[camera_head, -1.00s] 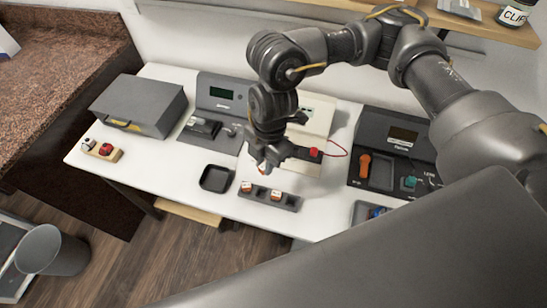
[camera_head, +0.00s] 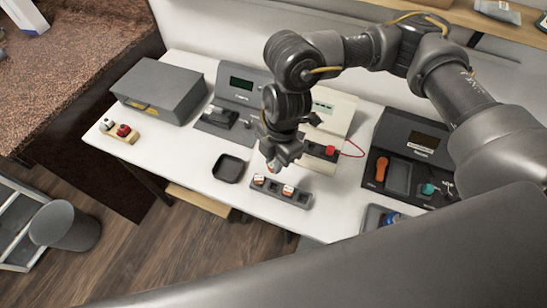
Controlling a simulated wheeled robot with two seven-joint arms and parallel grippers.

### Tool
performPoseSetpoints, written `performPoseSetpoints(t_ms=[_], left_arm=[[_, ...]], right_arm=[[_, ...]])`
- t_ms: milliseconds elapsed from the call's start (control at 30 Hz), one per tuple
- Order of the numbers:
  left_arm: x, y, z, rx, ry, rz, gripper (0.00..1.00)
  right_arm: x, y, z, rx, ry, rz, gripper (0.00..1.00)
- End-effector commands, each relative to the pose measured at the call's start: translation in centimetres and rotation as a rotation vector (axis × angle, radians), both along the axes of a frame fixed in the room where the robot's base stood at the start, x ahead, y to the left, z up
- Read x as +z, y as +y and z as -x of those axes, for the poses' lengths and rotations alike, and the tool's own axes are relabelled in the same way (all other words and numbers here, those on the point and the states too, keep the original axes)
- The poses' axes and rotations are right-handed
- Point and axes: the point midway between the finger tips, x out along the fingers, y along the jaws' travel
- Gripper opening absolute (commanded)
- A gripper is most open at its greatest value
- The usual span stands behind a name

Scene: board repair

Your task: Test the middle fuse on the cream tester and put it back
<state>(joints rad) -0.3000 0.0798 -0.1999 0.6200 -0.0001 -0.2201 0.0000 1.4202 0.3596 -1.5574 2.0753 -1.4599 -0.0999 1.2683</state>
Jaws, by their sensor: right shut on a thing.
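The cream tester (camera_head: 342,110) stands at the back of the white table, partly hidden behind my right arm. It has a dark front part with a red knob (camera_head: 331,150) and a red wire. A dark grey fuse rack (camera_head: 304,199) lies near the table's front edge. It holds two white-and-orange fuses, a left one (camera_head: 259,180) and another (camera_head: 288,190), with a dark gap between them. My right gripper (camera_head: 272,160) is just above and behind the rack, shut on a small white-and-orange fuse (camera_head: 272,166). The fingers partly hide this fuse. My left gripper is out of view.
A square black tray (camera_head: 228,169) sits left of the rack. A grey tester (camera_head: 240,90) and a grey box (camera_head: 160,88) stand at the back left. A dark unit (camera_head: 410,145) with an orange switch stands at right.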

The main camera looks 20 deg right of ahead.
Motion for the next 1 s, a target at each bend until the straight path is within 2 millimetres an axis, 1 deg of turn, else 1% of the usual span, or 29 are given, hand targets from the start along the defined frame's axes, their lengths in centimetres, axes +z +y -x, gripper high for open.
performPoseSetpoints(t_ms=[33, 1000], left_arm=[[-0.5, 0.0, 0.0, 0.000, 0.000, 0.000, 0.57], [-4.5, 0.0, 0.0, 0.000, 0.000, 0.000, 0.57]], right_arm=[[-0.6, 0.0, 0.0, -0.001, 0.001, 0.000, 0.00], [-6.8, 0.0, 0.0, 0.000, 0.001, 0.000, 0.00]])
